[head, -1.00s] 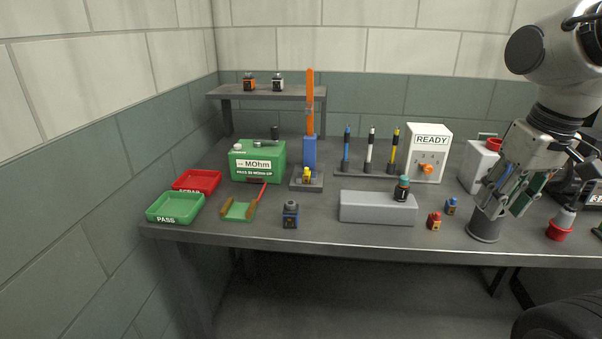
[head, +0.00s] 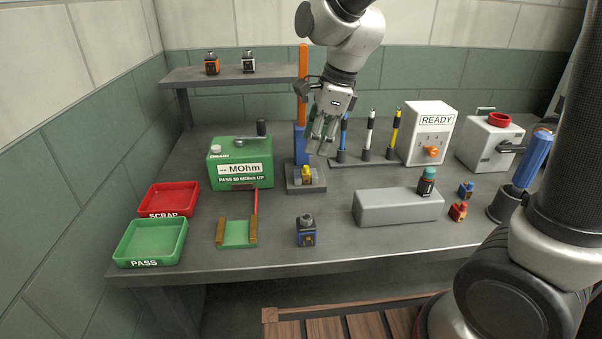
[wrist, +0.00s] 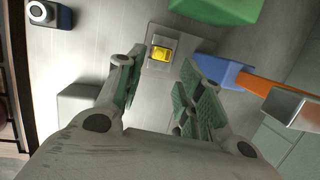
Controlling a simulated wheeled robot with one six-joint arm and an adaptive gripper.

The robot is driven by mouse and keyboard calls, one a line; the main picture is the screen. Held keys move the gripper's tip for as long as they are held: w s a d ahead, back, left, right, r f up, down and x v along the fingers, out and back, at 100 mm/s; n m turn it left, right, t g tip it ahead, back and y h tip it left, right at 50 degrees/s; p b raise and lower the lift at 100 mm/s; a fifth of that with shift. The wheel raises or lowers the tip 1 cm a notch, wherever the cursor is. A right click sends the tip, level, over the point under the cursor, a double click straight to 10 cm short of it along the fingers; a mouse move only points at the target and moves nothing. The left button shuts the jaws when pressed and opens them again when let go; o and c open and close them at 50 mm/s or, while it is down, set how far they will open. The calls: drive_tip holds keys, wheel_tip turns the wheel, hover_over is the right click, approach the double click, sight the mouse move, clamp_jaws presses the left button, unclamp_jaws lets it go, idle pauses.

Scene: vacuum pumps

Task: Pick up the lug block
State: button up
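A small yellow block (head: 306,174), which looks like the lug block, sits on the grey base (head: 291,186) of a stand with a blue post and an upright orange bar. In the wrist view the yellow block (wrist: 161,53) appears just beyond the fingertips, near the gap between them. My gripper (head: 320,147) points down, above and slightly right of the block in the head view. Its green-padded fingers (wrist: 160,65) are spread apart with nothing between them. No contact with the block shows.
The blue post (wrist: 222,75) and orange bar (head: 303,85) rise close beside the block.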

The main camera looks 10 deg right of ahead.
sight(306, 166)
drive_tip(key=x, duration=0.7)
drive_tip(key=shift+a+f, duration=0.15)
drive_tip(key=shift+f, duration=0.2)
clamp_jaws()
